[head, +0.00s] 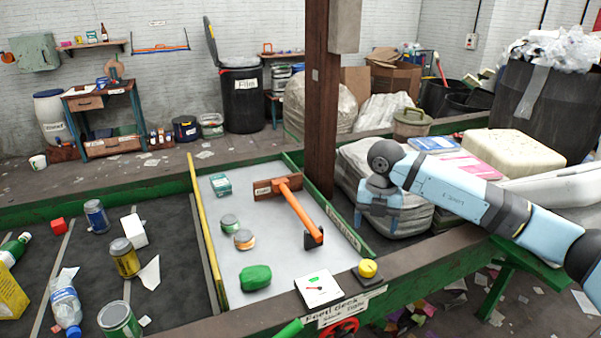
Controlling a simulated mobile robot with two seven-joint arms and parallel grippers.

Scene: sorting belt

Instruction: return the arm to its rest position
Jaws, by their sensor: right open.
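My right arm comes in from the right edge. Its gripper (379,213) points downward with its two light-blue fingers apart and nothing visible between them. It is in front of a wrapped bale to the right of the wooden post, right of the pale feed deck (225,184). My left gripper does not show in this view.
A wooden post (322,110) stands close left of the gripper. The deck holds an orange-handled tool (298,208), several cans and a green lump (255,278). A yellow button (368,268) is on the green front rail. The dark belt (180,250) at left carries cans and bottles.

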